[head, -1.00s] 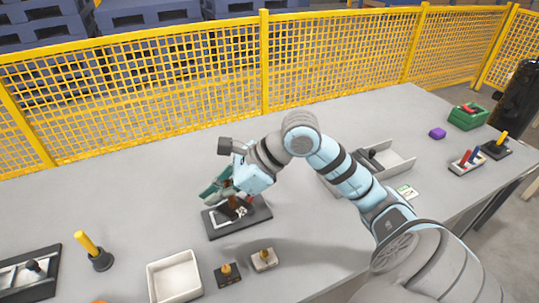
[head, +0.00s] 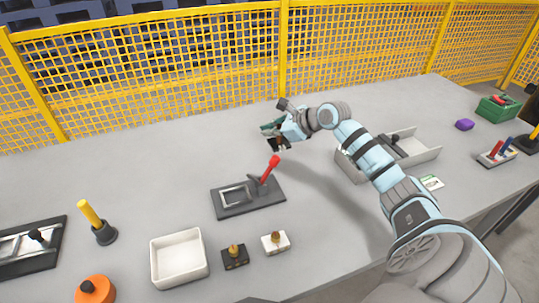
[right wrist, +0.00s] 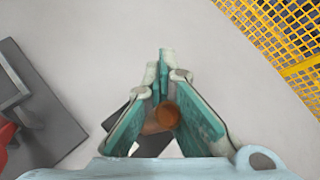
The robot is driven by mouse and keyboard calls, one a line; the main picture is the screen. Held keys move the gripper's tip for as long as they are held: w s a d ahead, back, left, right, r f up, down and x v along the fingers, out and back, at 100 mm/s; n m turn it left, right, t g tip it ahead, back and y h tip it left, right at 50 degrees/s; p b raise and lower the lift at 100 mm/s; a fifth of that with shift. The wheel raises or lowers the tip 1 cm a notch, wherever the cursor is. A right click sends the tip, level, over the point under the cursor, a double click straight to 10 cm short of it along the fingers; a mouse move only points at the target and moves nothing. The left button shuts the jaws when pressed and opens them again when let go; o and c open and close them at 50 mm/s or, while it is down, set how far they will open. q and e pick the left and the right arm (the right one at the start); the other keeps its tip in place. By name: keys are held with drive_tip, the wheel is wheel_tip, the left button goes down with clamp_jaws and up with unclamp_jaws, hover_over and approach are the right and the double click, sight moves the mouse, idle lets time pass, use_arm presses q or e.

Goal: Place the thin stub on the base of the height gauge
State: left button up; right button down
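My right gripper (head: 276,143) is above the table, behind the red-levered fixture. In the right wrist view its teal fingers (right wrist: 163,70) close around a brown round-ended piece (right wrist: 165,115). Dark and pale parts show below that piece; whether it is the thin stub I cannot tell. The fixture is a dark plate (head: 229,209) with a pale rectangular frame and an upright red lever (head: 270,168). No part is clearly recognisable as the height gauge. My left gripper is not in view.
In front are a white tray (head: 179,281), a black block (head: 235,262) and a white block (head: 268,247), both brass-knobbed. A yellow-handled lever (head: 90,213) and an orange disc (head: 104,295) stand left. A grey channel (head: 417,160) lies right. Yellow fencing (head: 190,70) borders the back.

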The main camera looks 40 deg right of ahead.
sight(269, 159)
wheel_tip(269, 159, down, 7)
drive_tip(key=shift+a+r+b, duration=0.1)
drive_tip(key=shift+r+b, duration=0.1)
drive_tip(key=shift+b, duration=0.4)
drive_tip(key=shift+f, duration=0.25)
drive_tip(key=shift+f, duration=0.2)
drive_tip(key=c, duration=1.8)
unclamp_jaws()
drive_tip(key=shift+r, duration=0.15)
